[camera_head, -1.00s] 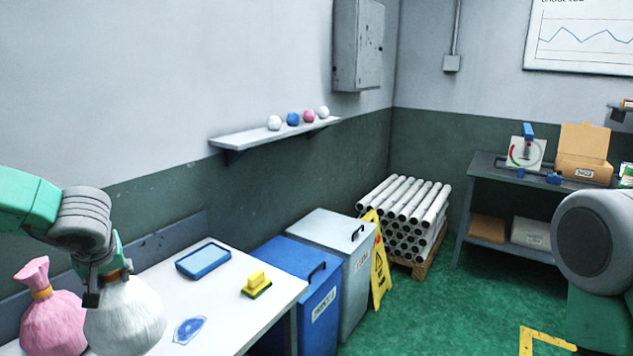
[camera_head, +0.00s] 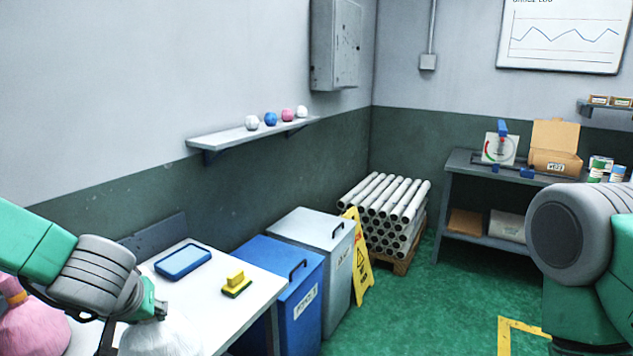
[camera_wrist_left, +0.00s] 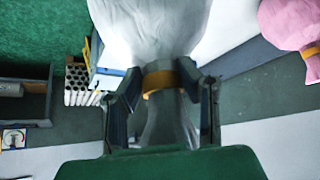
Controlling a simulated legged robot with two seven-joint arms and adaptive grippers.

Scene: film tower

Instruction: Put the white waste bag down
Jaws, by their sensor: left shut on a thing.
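The white waste bag (camera_head: 163,338) is at the lower left of the head view, cut off by the bottom edge. It also fills the top middle of the left wrist view (camera_wrist_left: 150,35), with an orange band (camera_wrist_left: 165,78) round its neck. My left gripper (camera_wrist_left: 160,110) is shut on the neck of the white bag, a finger on each side. I cannot tell whether the bag touches the white table (camera_head: 240,310). My right arm shows at the right of the head view, but its gripper is out of frame.
A pink bag (camera_head: 30,325) stands at the far left. A blue tray (camera_head: 184,262) and a yellow-green sponge (camera_head: 236,284) lie on the table. A blue bin (camera_head: 300,300) and a grey bin (camera_head: 330,245) stand beside it, with a yellow sign (camera_head: 357,262) and stacked tubes (camera_head: 385,210) beyond.

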